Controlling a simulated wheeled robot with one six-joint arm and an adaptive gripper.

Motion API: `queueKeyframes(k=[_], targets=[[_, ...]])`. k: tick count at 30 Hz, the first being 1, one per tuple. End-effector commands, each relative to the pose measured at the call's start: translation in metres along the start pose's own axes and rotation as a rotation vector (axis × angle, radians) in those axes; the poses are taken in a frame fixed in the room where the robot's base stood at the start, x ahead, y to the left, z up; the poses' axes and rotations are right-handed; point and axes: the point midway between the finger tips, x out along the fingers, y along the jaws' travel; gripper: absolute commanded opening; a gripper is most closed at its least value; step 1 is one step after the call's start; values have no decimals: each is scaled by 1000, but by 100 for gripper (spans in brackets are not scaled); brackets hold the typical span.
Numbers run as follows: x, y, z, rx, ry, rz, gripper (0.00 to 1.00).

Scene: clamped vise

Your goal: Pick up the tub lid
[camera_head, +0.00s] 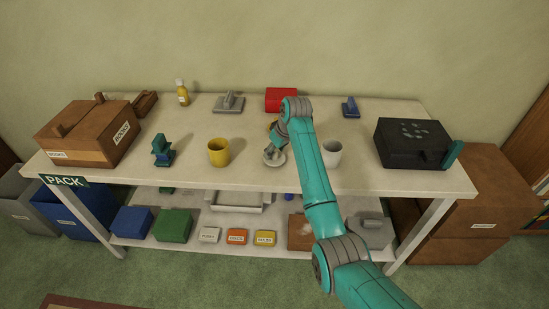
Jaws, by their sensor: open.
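A small pale round piece (274,161), which looks like the tub lid, lies flat on the white table near its front middle. My gripper (272,154) points down right over it and hides part of it. My gripper is open; whether its fingers touch the lid cannot be told at this size. My teal arm reaches in from the lower right.
A yellow cup (218,152) stands left of the lid and a white cup (331,153) right of it. A green vise (162,151), a brown box (88,137) and a black case (412,143) stand farther out. A red box (280,99) stands behind.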

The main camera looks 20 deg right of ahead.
Motion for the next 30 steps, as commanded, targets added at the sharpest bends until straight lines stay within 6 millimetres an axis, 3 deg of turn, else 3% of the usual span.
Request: queueKeyframes(k=[9,11,16,17,26,30], targets=[[6,0,0,0,0,0,57],[6,0,0,0,0,0,45],[6,0,0,1,0,0,2],[6,0,0,1,0,0,0],[5,0,0,1,0,0,0],[-7,1,-6,0,3,1,0]])
